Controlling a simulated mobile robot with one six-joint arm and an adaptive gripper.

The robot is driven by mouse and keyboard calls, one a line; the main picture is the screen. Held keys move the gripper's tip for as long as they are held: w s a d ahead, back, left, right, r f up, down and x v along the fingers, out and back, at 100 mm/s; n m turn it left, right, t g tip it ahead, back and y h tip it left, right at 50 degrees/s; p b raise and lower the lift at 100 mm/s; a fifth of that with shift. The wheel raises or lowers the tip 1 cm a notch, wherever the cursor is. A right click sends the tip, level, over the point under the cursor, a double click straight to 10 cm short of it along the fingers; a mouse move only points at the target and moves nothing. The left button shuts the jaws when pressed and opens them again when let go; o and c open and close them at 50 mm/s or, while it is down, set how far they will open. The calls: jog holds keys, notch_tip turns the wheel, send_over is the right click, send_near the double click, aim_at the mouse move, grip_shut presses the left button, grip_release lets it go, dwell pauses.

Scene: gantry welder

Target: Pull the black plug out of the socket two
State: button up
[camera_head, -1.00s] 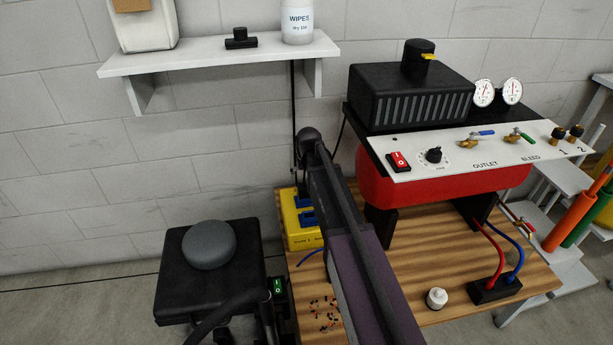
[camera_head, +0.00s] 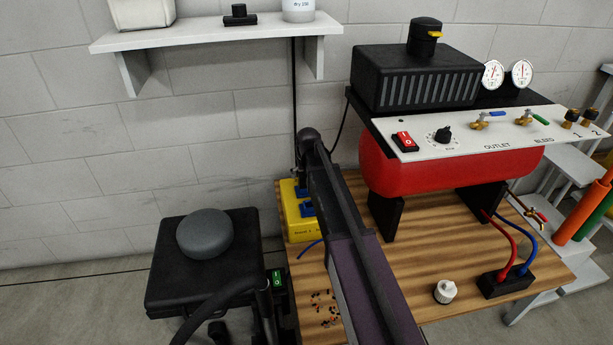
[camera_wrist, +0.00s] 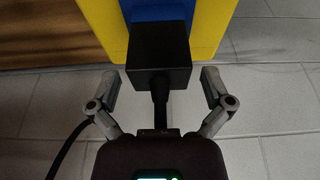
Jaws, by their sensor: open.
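The black plug (camera_wrist: 158,55) is a square block in the wrist view, up against a blue socket (camera_wrist: 160,18) on a yellow box (camera_wrist: 215,30). A black cable runs from it back toward me. My gripper (camera_wrist: 159,76) is open, with one finger on each side of the plug and a visible gap on both sides. In the head view the yellow box (camera_head: 296,226) with blue sockets (camera_head: 308,209) stands at the back left of the wooden bench. My arm hides part of it and my gripper there. The socket labels are too small to read.
A red tank with a white control panel (camera_head: 470,138) stands on the bench (camera_head: 435,285), right of my arm. A white-capped bottle (camera_head: 445,292) and a black block with red and blue hoses (camera_head: 508,284) sit in front. A black stool (camera_head: 165,275) is at left.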

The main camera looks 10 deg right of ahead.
aim_at(305, 173)
jog(key=shift+w+f, duration=0.15)
jog(key=shift+f, duration=0.25)
jog(key=c, duration=1.2)
jog(key=shift+r+p, duration=2.75)
jog(key=shift+r, duration=0.2)
